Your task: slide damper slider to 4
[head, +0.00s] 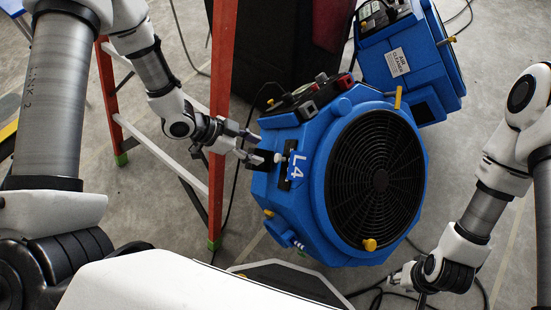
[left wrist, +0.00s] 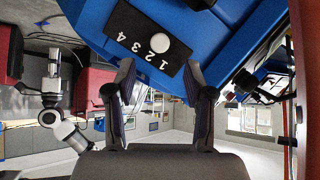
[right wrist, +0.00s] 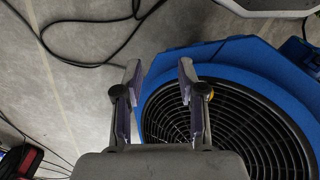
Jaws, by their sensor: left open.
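The blue air mover (head: 335,125), labelled L4, stands on the floor in the middle of the head view. Its damper slider has a white round knob (left wrist: 158,45) on a black plate (left wrist: 127,20) with white numbers 1 to 4. The knob appears beside the 2. In the head view the knob (head: 280,158) shows on the machine's left side. My left gripper (head: 256,147) is close to the plate, and its fingers (left wrist: 159,74) are open below the knob, apparently not touching it. My right gripper (right wrist: 159,76) is open and empty near the fan grille (right wrist: 230,125).
A second blue machine, marked air cleaner (head: 405,60), stands behind to the right. An orange ladder (head: 222,100) stands close to my left arm. Black cables (head: 375,297) lie on the grey floor near my right gripper.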

